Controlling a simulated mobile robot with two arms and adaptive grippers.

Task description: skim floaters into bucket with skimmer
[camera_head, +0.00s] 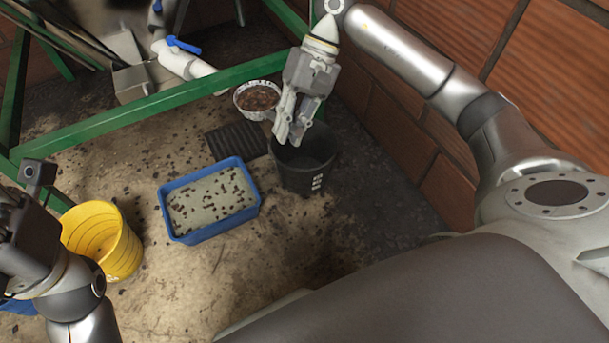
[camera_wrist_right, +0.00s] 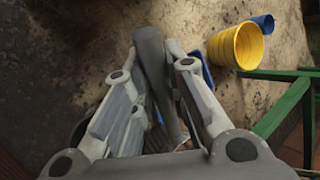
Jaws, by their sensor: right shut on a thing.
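My right gripper (camera_head: 288,137) is shut on a dark grey handle (camera_wrist_right: 151,60), taken to be the skimmer's. It hangs over the black bucket (camera_head: 305,173) in the head view. A round white-rimmed basket (camera_head: 257,97) with brown pieces shows just behind the gripper; I cannot tell whether it joins the handle. The blue tub (camera_head: 210,201) holds cloudy liquid with several dark floaters. It stands left of the black bucket and is mostly hidden by a finger in the right wrist view. My left gripper (camera_head: 22,225) is at the left edge, its fingers unclear.
A yellow bucket (camera_head: 103,240) stands at lower left, close to my left arm. A green frame beam (camera_head: 150,105) crosses behind the blue tub. A black grate (camera_head: 238,141) lies on the floor near the tub. A brick wall (camera_head: 440,150) closes the right side. Dark bits litter the floor.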

